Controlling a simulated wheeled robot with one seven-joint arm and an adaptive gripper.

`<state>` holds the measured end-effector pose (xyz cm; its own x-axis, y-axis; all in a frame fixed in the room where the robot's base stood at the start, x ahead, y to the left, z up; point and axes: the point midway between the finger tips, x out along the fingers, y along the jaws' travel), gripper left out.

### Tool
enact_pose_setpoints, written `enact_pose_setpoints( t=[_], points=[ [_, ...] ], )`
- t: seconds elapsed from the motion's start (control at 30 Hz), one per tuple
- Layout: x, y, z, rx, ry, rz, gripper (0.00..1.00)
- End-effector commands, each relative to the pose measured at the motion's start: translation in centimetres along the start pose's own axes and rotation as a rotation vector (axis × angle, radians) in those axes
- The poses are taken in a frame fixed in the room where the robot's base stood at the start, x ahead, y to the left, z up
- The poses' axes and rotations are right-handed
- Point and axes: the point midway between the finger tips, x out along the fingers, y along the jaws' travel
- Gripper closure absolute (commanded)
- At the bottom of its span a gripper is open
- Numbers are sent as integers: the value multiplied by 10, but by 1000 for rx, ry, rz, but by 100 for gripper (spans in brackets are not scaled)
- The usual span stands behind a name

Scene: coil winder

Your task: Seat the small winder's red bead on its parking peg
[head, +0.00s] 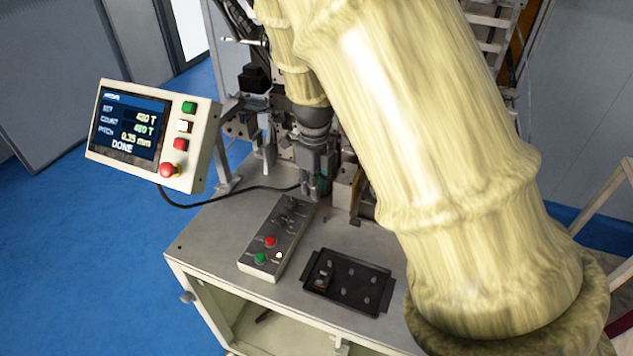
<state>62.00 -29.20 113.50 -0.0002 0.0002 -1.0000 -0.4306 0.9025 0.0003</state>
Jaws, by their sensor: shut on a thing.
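My gripper (314,192) points down over the back of the bench, just past the far end of the grey button box. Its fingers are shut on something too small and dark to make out. The winder (258,105) stands at the back of the bench, a cluster of grey and black machine parts partly hidden behind my arm. I cannot pick out the red bead or its parking peg; they may be hidden by the gripper, the arm or the machine.
The grey button box (262,258) with red and green buttons lies left of a black tray (352,302) with several small pegs. A display panel (196,150) reading DONE stands at left. The front-left bench top (212,243) is clear. My arm covers the right side.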

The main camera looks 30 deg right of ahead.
Motion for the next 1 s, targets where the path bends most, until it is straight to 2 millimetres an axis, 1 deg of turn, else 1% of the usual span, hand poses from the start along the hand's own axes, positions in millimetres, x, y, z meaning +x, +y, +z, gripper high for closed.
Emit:
enact_pose_setpoints(
  t=[0.17,0.27,0.37,0.47,0.7,0.83,1.0],
  points=[
    [1,0,0,-3,0,0,87],
    [6,-2,-1,-25,2,3,87],
    [16,-7,-2,-79,7,6,87],
    [30,-13,-4,-163,11,10,87],
    [62,-31,-5,-390,3,11,87],
    [75,-38,-4,-482,-7,8,87],
    [83,-44,-3,-554,-17,3,87]
  ],
)
